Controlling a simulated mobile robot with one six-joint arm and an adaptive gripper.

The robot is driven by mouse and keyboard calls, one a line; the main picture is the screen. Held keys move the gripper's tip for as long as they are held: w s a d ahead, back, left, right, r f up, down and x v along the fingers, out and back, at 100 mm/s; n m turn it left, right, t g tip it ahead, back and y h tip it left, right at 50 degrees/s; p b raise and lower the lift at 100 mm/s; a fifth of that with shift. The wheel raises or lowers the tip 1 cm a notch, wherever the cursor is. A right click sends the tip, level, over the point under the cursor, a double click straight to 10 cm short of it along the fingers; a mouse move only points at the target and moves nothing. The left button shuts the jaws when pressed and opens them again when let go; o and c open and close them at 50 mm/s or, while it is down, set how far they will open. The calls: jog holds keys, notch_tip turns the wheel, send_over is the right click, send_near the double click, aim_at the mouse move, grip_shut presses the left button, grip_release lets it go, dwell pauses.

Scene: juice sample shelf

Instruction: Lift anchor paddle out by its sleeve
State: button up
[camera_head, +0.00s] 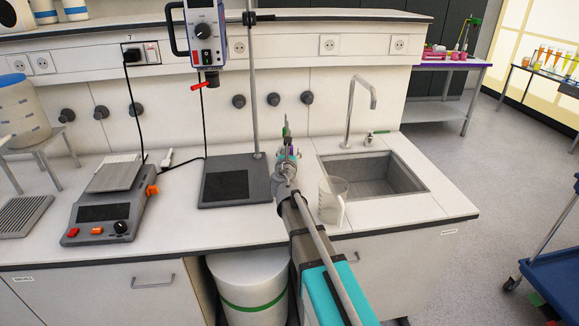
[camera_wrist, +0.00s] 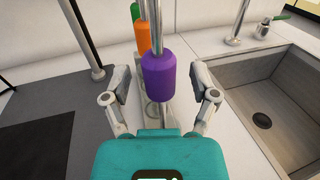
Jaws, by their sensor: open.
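Three stirrer shafts with coloured sleeves stand in a row in the wrist view. The nearest sleeve is purple (camera_wrist: 165,78), with an orange sleeve (camera_wrist: 143,38) and a green sleeve (camera_wrist: 135,12) behind it. The lower ends are mostly hidden, so I cannot tell which one is the anchor paddle. My gripper (camera_wrist: 160,90) is open, with one finger to the left and one to the right of the purple sleeve. A gap shows on both sides. In the head view my gripper (camera_head: 286,158) is over the counter by the sink, largely hiding the row.
A stand base (camera_head: 236,182) with an upright rod is left of my gripper, with a mixer head (camera_head: 204,32) above. The sink (camera_head: 372,176) with its tap is to the right. A clear beaker (camera_head: 332,201) stands close beside my arm. A hotplate (camera_head: 110,210) is farther left.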

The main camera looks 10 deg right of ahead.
grip_shut()
dwell(0.3)
jog(key=shift+r, duration=0.1)
notch_tip(320, 180, up, 10)
jog(key=p, duration=1)
dwell(0.8)
